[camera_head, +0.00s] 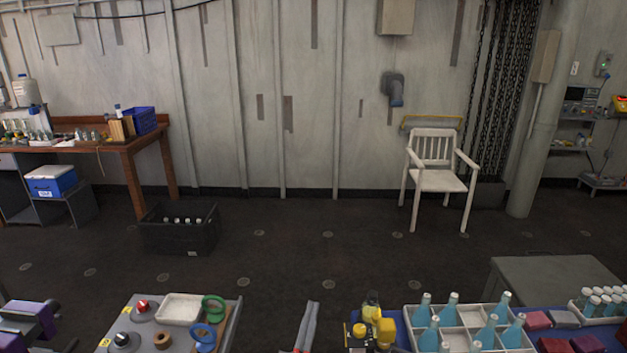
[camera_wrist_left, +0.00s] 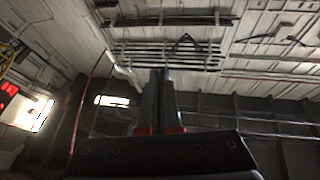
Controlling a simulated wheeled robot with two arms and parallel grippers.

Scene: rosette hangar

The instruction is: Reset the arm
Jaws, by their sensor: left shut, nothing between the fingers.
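My left gripper (camera_head: 312,308) shows at the bottom middle of the head view as two narrow grey fingers with a bit of red at the base. The fingers are together, point upward, and hold nothing. In the left wrist view the gripper (camera_wrist_left: 162,75) also shows shut, with red marks at the finger bases and the ceiling beams behind it. My right gripper is not in view.
A grey table with dials, a white tray (camera_head: 180,308) and ringed tools is left of the gripper. Yellow bottles (camera_head: 372,318) and a white crate (camera_head: 462,318) of blue bottles are close on its right. A black crate (camera_head: 155,238), a white chair (camera_head: 437,180) and open floor lie beyond.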

